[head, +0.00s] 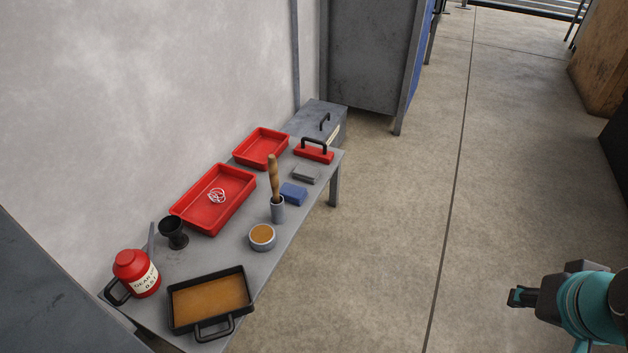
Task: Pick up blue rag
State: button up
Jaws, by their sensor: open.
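The blue rag (293,194) is a small folded blue block on the grey table (226,265), near its right edge. My gripper (516,297) shows at the lower right, over the floor and well away from the table and the rag. It is open, with nothing seen in it; its fingers are small in this view.
A wall closes the left. The concrete floor (400,220) is clear.

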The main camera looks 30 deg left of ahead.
aim_at(296, 194)
jog(key=u, duration=0.55)
jog(key=i, duration=1)
jog(key=u, duration=0.8)
